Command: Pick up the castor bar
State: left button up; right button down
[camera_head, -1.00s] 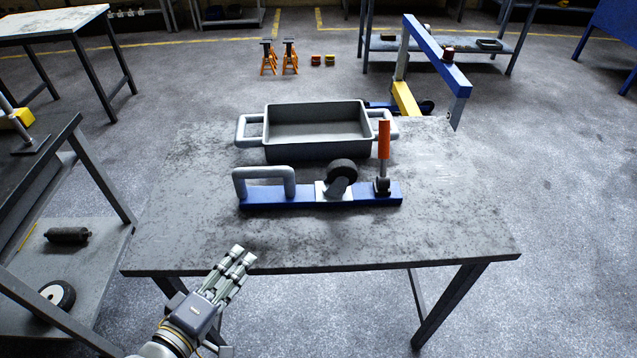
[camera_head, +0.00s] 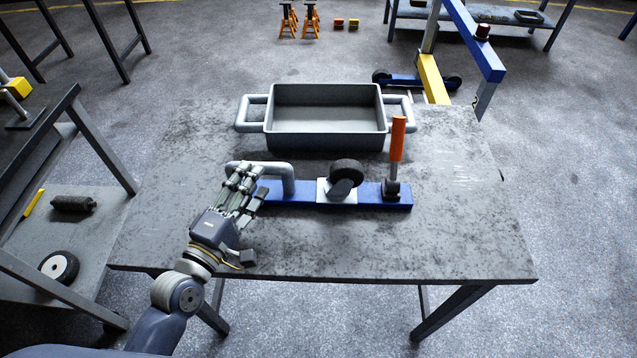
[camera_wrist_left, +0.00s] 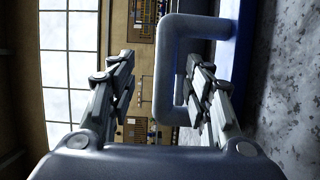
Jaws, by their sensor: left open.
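The castor bar (camera_head: 305,191) is a blue bar lying on the grey table, with a grey loop handle (camera_head: 272,168) at its left end, a black castor wheel (camera_head: 346,173) in the middle and an orange-gripped upright lever (camera_head: 397,140) at its right. My left gripper (camera_head: 246,179) is open at the handle's left side and hides part of it in the head view. In the left wrist view the gripper (camera_wrist_left: 160,80) has its fingers apart, and one side of the handle (camera_wrist_left: 163,80) shows between them. Whether the fingers touch it I cannot tell. My right gripper is not in view.
A grey tray (camera_head: 325,142) with two side handles stands behind the bar on the table (camera_head: 440,250). The table's front and right areas are clear. A side shelf (camera_head: 95,235) with a wheel and a roller stands at the left. A blue and yellow hoist (camera_head: 434,80) stands behind.

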aim_at(263, 163)
pick_arm(q)
jog(key=x, duration=0.5)
jog(key=shift+w+d+f+p, duration=0.1)
jog(key=shift+w+f+p, duration=0.2)
jog(key=shift+f+p, duration=0.1)
jog(key=shift+w+d, duration=0.1)
jog(key=shift+w, duration=0.1)
jog(key=shift+c, duration=0.5)
grip_shut()
jog(key=shift+r, duration=0.3)
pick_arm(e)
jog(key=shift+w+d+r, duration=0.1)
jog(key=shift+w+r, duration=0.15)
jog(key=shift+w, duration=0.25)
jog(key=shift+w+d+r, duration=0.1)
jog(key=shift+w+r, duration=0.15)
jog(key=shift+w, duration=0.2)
